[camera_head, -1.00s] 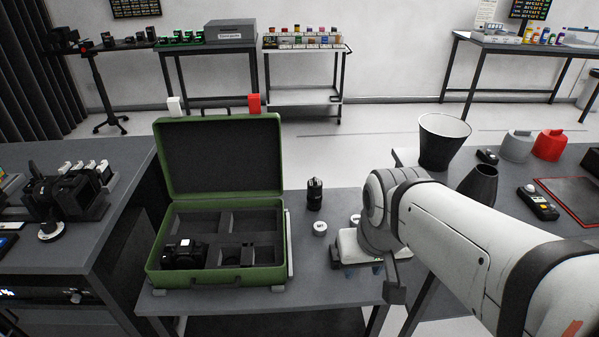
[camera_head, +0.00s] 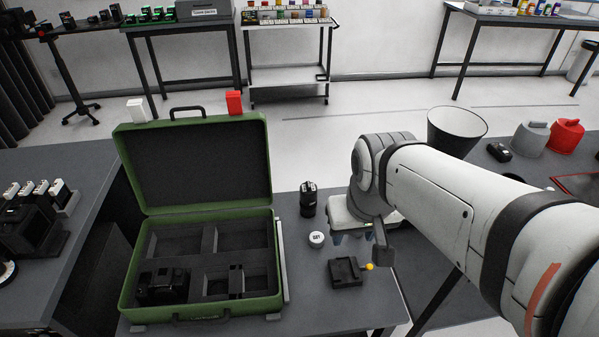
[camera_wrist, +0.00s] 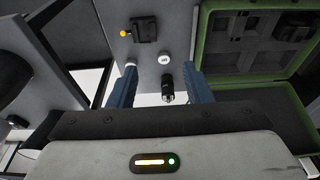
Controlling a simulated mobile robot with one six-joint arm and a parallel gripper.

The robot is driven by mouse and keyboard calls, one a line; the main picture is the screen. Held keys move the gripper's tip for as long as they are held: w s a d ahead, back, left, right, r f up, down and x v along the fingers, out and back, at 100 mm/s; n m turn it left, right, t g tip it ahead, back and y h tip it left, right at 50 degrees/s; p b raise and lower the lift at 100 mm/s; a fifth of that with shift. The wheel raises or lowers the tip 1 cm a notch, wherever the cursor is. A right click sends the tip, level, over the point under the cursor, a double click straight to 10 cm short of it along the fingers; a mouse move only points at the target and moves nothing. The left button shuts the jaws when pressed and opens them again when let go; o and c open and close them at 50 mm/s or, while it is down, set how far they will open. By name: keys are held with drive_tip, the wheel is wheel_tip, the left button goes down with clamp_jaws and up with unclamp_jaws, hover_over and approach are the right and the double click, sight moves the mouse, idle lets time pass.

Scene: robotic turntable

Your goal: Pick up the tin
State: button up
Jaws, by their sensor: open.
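A small round tin with a white, dark-lettered lid (camera_head: 316,240) stands on the grey table, right of the green case. It also shows in the wrist view (camera_wrist: 165,58), just beyond the gap between the fingers. My gripper (camera_head: 352,237) is to the right of the tin in the head view. In the wrist view my gripper (camera_wrist: 160,73) has its two blue fingers wide apart and nothing held. A second whitish round thing (camera_wrist: 130,63) shows at the left fingertip; its shape is partly hidden.
A black cylinder (camera_head: 308,200) stands close behind the tin. A dark block with a yellow knob (camera_head: 347,272) lies in front. The open green case (camera_head: 125,290) takes up the left side, its upright lid (camera_head: 195,160) behind. Bare table lies between case and block.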

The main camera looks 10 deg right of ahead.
drive_tip(key=o, duration=0.5)
drive_tip(key=shift+n+g, duration=0.3)
drive_tip(key=shift+g, duration=0.2)
drive_tip(key=w+f, duration=0.1)
drive_tip(key=w, duration=0.2)
drive_tip(key=w+f, duration=0.2)
drive_tip(key=w, duration=0.2)
drive_tip(key=w+f+b, duration=0.1)
drive_tip(key=w+f, duration=0.1)
drive_tip(key=w, duration=0.2)
drive_tip(key=shift+w, duration=0.25)
drive_tip(key=shift+o, duration=0.2)
drive_tip(key=n+g+b, duration=0.1)
hover_over(316, 237)
drive_tip(key=s, duration=0.2)
wheel_tip(316, 237, down, 21)
drive_tip(key=shift+n+g, duration=0.3)
drive_tip(key=f, duration=0.4)
drive_tip(key=w+f, duration=0.1)
drive_tip(key=f, duration=0.3)
drive_tip(key=w+f, duration=0.1)
drive_tip(key=f, duration=0.3)
drive_tip(key=shift+d+f, duration=0.1)
drive_tip(key=shift+f, duration=0.1)
